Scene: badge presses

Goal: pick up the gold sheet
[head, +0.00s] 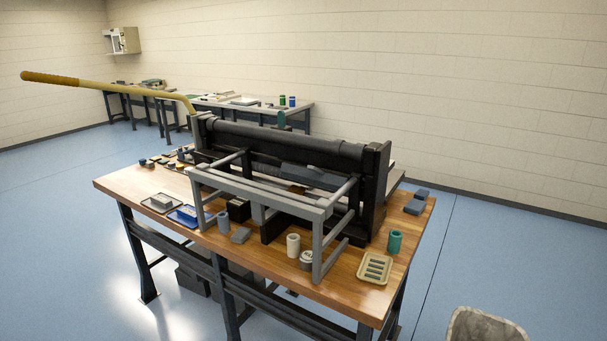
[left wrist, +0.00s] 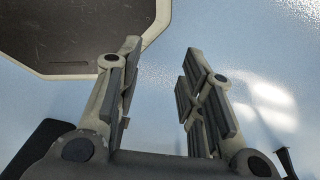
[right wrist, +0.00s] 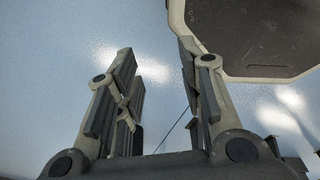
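I cannot pick out a gold sheet for certain in any view. A small brownish patch (head: 298,189) shows inside the large black press (head: 285,145) on the wooden table, too small to identify. My left gripper (left wrist: 164,45) is open and empty above the blue floor in the left wrist view. My right gripper (right wrist: 155,50) is open and empty above the floor in the right wrist view. Neither gripper's fingers show in the head view, and both are away from the table.
The press has a grey front frame and a long yellow lever (head: 110,86) reaching left. The wooden table (head: 135,188) also holds a beige slotted tray (head: 375,268), a teal cup (head: 395,242), a white cup (head: 293,245) and a blue tray (head: 184,216). Open floor surrounds it; benches stand behind.

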